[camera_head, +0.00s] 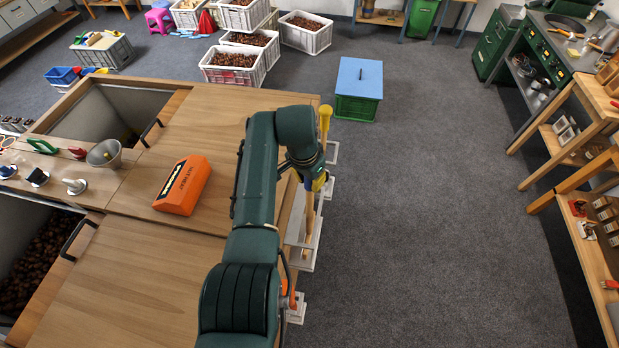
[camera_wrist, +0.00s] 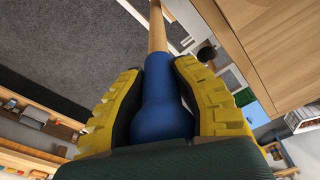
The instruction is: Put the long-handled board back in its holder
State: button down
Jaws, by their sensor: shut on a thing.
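My gripper (camera_head: 318,183) is at the right side of the wooden worktable, with yellow fingers shut on a blue grip. The wrist view shows the blue grip (camera_wrist: 167,112) of the long-handled board between both fingers (camera_wrist: 165,95), with its wooden shaft (camera_wrist: 157,28) running on beyond. In the head view the shaft (camera_head: 309,212) goes down, close to upright, to a pale bracket-like piece (camera_head: 303,252) beside the table edge. I cannot tell whether that piece is the board or its holder, or whether the lower end is seated.
A yellow-ended handle (camera_head: 325,117) stands just behind my gripper, near a white bracket (camera_head: 331,152). An orange-ended tool (camera_head: 291,300) is near another bracket (camera_head: 297,312). An orange box (camera_head: 183,185) lies on the table.

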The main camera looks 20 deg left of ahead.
jog(key=shift+f+b, duration=1.4)
jog(key=shift+f, duration=0.45)
jog(key=c, duration=0.9)
grip_release()
jog(key=shift+o, duration=0.4)
jog(key=shift+f, duration=0.1)
notch_tip(320, 180, up, 10)
jog(key=p, duration=0.8)
